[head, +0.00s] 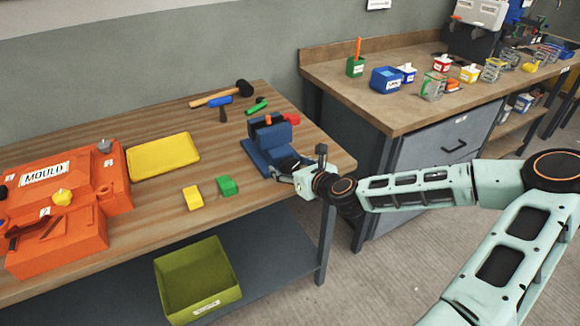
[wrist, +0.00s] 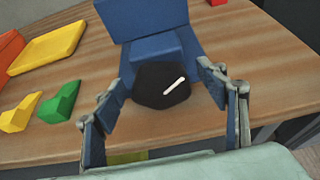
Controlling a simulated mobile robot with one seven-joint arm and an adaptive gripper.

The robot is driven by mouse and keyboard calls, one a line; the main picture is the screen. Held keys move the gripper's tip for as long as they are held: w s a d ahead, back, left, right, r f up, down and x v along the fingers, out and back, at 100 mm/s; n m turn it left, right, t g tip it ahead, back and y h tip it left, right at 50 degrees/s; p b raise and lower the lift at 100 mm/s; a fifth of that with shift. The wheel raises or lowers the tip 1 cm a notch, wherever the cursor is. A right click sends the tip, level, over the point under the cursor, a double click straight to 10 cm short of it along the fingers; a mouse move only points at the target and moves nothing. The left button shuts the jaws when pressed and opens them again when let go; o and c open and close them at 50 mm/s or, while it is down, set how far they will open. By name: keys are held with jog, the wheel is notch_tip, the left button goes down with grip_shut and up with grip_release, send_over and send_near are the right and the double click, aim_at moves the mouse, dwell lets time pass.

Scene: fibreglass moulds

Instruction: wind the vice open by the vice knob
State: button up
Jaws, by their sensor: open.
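The blue vice (head: 265,152) stands near the right end of the wooden bench. In the wrist view its blue body (wrist: 150,22) is at the top centre. The vice knob (wrist: 160,86) is a dark, many-sided knob with a white line mark, on the near end of the vice. My gripper (wrist: 166,108) is open, with one finger on each side of the knob and a visible gap at both sides. In the head view my gripper (head: 284,174) is at the front of the vice, and my wrist hides the knob there.
A yellow tray (head: 163,156), a yellow block (head: 193,197) and a green block (head: 227,186) lie left of the vice. The orange mould (head: 60,235) is further left. A mallet (head: 225,93) lies behind. A green bin (head: 198,282) is on the lower shelf.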

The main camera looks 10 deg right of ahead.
jog(key=shift+c, duration=0.4)
jog(key=c, duration=1.1)
jog(key=shift+a+f+n+h, duration=0.1)
jog(key=shift+a+n+h, duration=0.05)
jog(key=shift+n+h, duration=0.45)
jog(key=shift+n+t, duration=0.3)
jog(key=shift+n, duration=0.2)
jog(key=o, duration=1.2)
jog(key=shift+v, duration=3.85)
